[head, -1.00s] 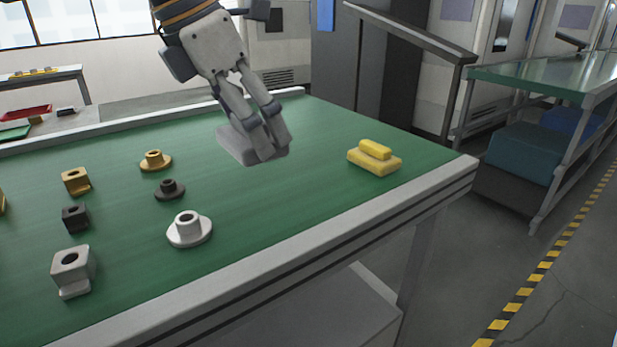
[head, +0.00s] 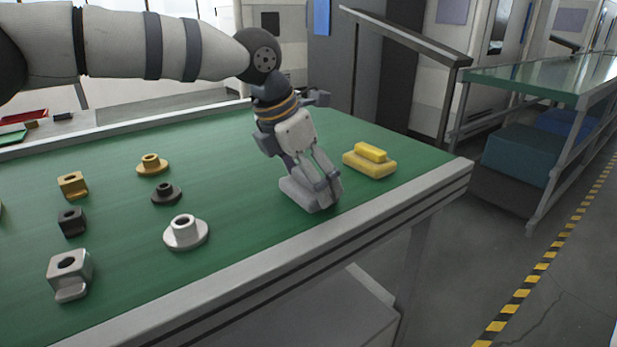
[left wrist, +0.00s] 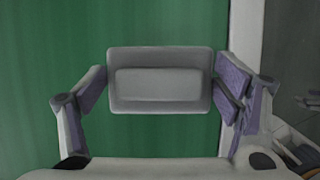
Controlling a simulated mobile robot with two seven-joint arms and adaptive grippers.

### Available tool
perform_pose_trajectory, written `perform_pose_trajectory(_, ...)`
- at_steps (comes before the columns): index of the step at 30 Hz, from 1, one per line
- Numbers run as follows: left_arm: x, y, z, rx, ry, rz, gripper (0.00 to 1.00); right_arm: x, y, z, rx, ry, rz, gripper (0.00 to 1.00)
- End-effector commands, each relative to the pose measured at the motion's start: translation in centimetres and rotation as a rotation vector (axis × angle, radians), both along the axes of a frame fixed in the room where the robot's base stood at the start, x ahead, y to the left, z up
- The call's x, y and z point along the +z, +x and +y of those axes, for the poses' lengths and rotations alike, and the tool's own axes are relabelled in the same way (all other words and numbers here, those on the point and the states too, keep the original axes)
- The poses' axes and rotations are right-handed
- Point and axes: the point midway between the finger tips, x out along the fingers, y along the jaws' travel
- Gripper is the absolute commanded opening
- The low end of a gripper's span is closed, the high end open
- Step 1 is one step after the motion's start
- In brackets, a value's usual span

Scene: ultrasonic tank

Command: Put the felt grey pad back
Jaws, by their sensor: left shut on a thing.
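The grey pad (head: 297,192) is a block with a wider base and a narrower raised part. My left gripper (head: 326,190) is shut on it, low over the green table top near the front edge, left of a yellow pad (head: 369,161) of similar shape. I cannot tell whether the grey pad touches the table. In the left wrist view the grey pad (left wrist: 158,82) lies level between the two fingers of my left gripper (left wrist: 160,90), with its raised part facing the camera. My right gripper is not in view.
On the green table (head: 240,150), a brass flanged part (head: 152,165), a black one (head: 166,193) and a silver one (head: 186,233) stand to the left. Square blocks in brass (head: 73,184), black (head: 72,221) and silver (head: 70,272) stand farther left. A raised rail edges the table.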

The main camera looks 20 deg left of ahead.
Motion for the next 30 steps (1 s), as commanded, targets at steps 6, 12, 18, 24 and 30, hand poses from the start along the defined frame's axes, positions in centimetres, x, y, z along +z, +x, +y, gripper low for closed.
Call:
perform_pose_trajectory(6, -0.3, 0.0, 0.0, 0.000, 0.000, 0.001, 1.00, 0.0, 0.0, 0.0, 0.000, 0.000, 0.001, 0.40)
perform_pose_trajectory(12, -0.2, 0.0, 0.0, 0.000, 0.000, 0.001, 1.00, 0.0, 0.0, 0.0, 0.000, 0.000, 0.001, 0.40)
perform_pose_trajectory(18, 1.1, -0.2, 0.2, 0.001, -0.001, -0.001, 1.00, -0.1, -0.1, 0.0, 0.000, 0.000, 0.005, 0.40)
perform_pose_trajectory(24, 6.2, -1.9, 1.5, 0.001, -0.002, -0.003, 1.00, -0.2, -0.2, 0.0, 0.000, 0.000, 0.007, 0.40)
perform_pose_trajectory(30, 10.1, -3.2, 2.5, 0.001, -0.001, -0.002, 1.00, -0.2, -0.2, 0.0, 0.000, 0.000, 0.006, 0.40)
